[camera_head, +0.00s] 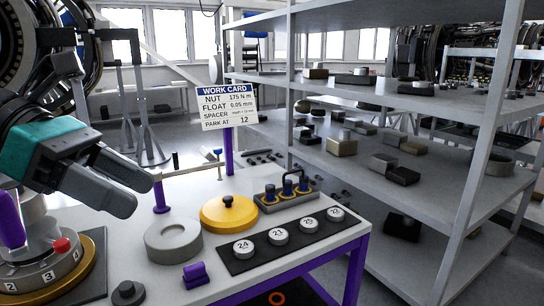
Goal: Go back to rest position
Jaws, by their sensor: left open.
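My left gripper (140,197) comes in from the left with a teal and dark body. Its two grey fingers are apart with nothing between them. They are above the left part of the white workbench (205,278), behind and above a numbered grey dial (46,268). No part of my right gripper shows.
On the bench are a grey ring (173,241), a yellow disc with a black knob (229,213), a purple block (195,275), a black strip (238,263) of numbered discs and a holder (286,199). A work card (227,107) stands behind. Shelves (345,185) stand right.

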